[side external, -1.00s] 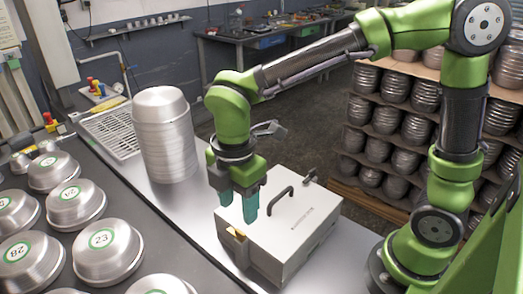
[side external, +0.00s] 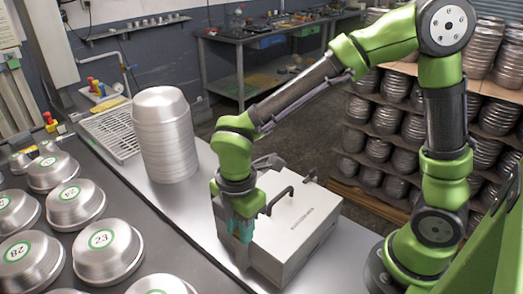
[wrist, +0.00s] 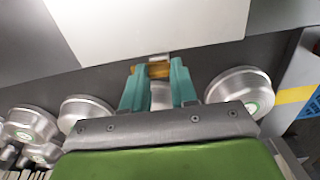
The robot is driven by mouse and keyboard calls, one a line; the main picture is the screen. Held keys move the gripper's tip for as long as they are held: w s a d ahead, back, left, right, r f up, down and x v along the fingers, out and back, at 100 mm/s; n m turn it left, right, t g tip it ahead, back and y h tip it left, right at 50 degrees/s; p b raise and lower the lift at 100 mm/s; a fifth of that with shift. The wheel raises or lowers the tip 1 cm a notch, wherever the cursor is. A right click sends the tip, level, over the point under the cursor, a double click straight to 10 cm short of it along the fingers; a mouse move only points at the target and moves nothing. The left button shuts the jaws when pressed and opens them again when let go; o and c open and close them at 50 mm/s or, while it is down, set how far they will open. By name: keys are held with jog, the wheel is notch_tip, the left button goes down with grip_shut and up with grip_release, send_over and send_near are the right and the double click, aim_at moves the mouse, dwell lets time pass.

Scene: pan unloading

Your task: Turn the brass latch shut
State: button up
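The pale box (side external: 300,222) with a dark handle (side external: 279,200) on its lid sits on the steel counter, with its lid down. It also fills the top of the wrist view (wrist: 150,22). The brass latch (wrist: 155,71) is at the box's edge in the wrist view, between and just beyond the teal fingertips. In the side view the fingers hide it. My gripper (side external: 240,242) points down at the box's left front side. In the wrist view my gripper (wrist: 160,68) has its fingers apart around the latch. I cannot tell whether either finger touches it.
A tall stack of metal pans (side external: 165,135) stands behind and left of the box. Several upturned numbered pans (side external: 102,250) lie on the dark surface at left. Shelves of pans (side external: 388,115) stand behind my arm. The counter between stack and box is clear.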

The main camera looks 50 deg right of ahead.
grip_shut()
jog(key=m, duration=0.4)
jog(key=shift+m, duration=0.3)
jog(key=m, duration=0.3)
jog(key=shift+m, duration=0.3)
jog(key=m, duration=0.5)
jog(key=shift+m, duration=2.4)
jog(key=o, duration=0.7)
grip_release()
